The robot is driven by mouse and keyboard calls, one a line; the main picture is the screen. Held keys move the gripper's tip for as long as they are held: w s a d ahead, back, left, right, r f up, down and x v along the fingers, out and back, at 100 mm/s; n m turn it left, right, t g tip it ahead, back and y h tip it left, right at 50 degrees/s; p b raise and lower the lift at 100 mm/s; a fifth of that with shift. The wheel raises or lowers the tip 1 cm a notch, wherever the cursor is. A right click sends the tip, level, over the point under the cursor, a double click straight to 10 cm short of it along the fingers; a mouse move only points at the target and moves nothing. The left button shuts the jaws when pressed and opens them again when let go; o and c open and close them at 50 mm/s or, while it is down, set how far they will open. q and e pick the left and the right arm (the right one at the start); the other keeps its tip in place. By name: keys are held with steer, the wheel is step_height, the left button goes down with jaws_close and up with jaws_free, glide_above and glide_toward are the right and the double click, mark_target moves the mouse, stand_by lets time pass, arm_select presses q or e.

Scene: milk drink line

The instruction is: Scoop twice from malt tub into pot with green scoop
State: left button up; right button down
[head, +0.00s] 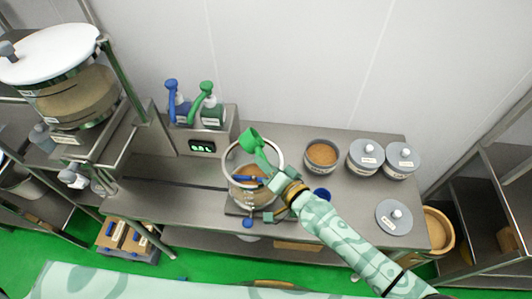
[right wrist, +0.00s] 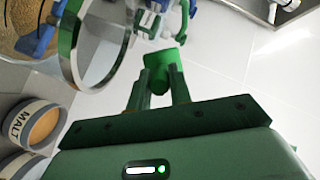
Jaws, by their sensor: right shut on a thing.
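The green scoop (head: 250,140) is over the far rim of the clear pot (head: 281,158), and its handle runs back to my right gripper (head: 267,168). The gripper is shut on the handle. Whether the scoop holds powder cannot be told. The pot has brown contents and a blue part inside. The open malt tub (head: 322,154), with tan powder, stands to the right of the pot. In the right wrist view, the tub labelled MALT (right wrist: 32,125) is at the lower left and the green scoop (right wrist: 163,68) is between the fingers. My left gripper is not in view.
Two lidded tubs (head: 366,156) stand right of the malt tub. A loose grey lid (head: 393,217) lies near the counter's right end. A blue item (head: 322,195) sits beside my right arm.

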steer(key=shift+r+n+h+p, duration=0.4)
steer(key=shift+n+p, duration=0.3)
steer(key=shift+p, duration=0.3)
steer(key=shift+f+n+p, duration=0.15)
steer(key=shift+n+p, duration=0.25)
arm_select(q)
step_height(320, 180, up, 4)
arm_select(e)
steer(key=shift+f, duration=0.1)
